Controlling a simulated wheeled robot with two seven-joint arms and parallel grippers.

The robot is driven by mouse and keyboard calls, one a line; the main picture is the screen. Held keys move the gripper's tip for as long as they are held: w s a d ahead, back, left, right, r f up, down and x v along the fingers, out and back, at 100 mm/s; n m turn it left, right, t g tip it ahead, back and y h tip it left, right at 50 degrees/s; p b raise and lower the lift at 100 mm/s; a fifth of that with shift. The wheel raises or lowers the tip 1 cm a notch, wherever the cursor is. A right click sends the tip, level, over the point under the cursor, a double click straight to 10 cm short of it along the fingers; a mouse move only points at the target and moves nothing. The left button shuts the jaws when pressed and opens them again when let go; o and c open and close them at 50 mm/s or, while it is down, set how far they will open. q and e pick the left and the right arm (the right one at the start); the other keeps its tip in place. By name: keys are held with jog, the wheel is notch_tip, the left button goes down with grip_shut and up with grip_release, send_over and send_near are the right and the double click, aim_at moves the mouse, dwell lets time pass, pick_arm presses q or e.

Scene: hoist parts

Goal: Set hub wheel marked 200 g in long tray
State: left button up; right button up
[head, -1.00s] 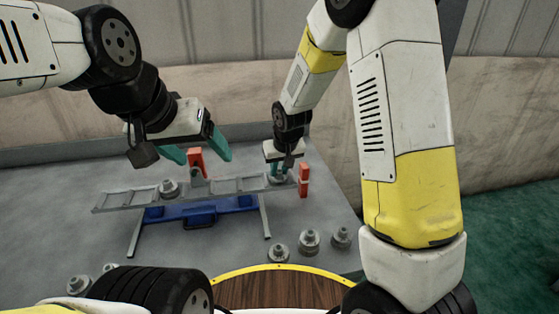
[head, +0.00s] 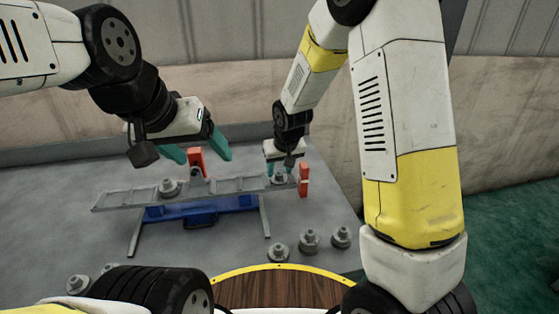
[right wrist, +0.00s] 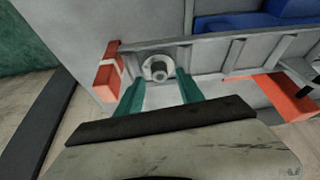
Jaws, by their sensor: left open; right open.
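The long tray (head: 228,186) is a grey beam with compartments, lying across a blue stand. A grey hub wheel (head: 279,179) sits in its right-end compartment; it also shows in the right wrist view (right wrist: 157,69). My right gripper (head: 284,167) is open just above this wheel, its teal fingers on either side of it in the right wrist view (right wrist: 160,84). My left gripper (head: 205,158) is open and empty above and behind the tray. No weight marks are readable.
Hub wheels stand on the grey table (head: 60,215) in front: a small one (head: 278,252), a larger one (head: 309,241) and another (head: 341,236), with more at front left (head: 78,285). An orange-red post (head: 304,180) stands by the tray's right end, another (head: 196,161) behind its middle.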

jog(key=s+d+r+m, duration=0.1)
jog(key=s+d+r, duration=0.45)
jog(key=r, duration=0.35)
jog(key=s+d+r+m, duration=0.1)
jog(key=s+d+r, duration=0.3)
jog(key=s+r, duration=0.45)
jog(key=s+d+r+t, duration=0.1)
jog(key=s+d+r, duration=0.1)
jog(key=s, duration=0.3)
jog(key=s+d+r+m+t, duration=0.1)
jog(key=s+d+r, duration=0.1)
jog(key=s, duration=0.4)
jog(key=shift+s+d+r+y, duration=0.2)
jog(key=shift+r+y, duration=0.2)
